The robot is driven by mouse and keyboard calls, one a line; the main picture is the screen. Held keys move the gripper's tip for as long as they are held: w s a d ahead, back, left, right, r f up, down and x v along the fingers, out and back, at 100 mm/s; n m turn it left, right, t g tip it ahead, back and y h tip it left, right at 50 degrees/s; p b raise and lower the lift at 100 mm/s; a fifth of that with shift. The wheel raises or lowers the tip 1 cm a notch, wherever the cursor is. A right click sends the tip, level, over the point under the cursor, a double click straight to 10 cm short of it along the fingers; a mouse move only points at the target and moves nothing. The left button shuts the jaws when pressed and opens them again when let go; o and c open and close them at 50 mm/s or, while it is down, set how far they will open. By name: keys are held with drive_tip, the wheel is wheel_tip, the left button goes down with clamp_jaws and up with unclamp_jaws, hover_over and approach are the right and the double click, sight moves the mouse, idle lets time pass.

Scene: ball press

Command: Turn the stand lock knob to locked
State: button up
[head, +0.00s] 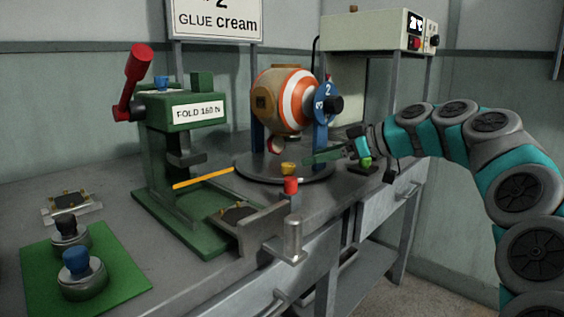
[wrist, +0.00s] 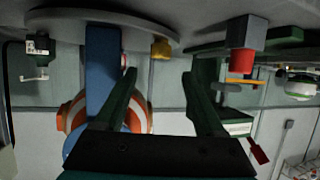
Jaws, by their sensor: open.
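The stand has a round grey base (head: 262,175) and blue posts, and holds an orange-and-white striped ball (head: 287,98). A small yellow knob (head: 288,168) sits at the front edge of this base; I take it as the lock knob, but no marking is readable. My gripper (head: 308,158) reaches in from the right, just right of the yellow knob. In the wrist view, which looks upside down, my gripper (wrist: 159,76) is open and empty. The yellow knob (wrist: 160,48) appears between and beyond the fingertips, with no visible contact. The ball (wrist: 76,112) is partly hidden.
A red-topped grey post (head: 290,186) stands close in front of the base. A green press (head: 165,170) with a red lever is at left. A blue numbered dial with a black knob (head: 335,104) is on the stand's right. A small green-topped item (head: 366,163) lies near my wrist.

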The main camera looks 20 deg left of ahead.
sight(288, 164)
drive_tip(key=x, duration=0.7)
drive_tip(key=shift+a+f+p, duration=0.15)
drive_tip(key=shift+p, duration=0.2)
drive_tip(key=shift+c, duration=0.3)
clamp_jaws()
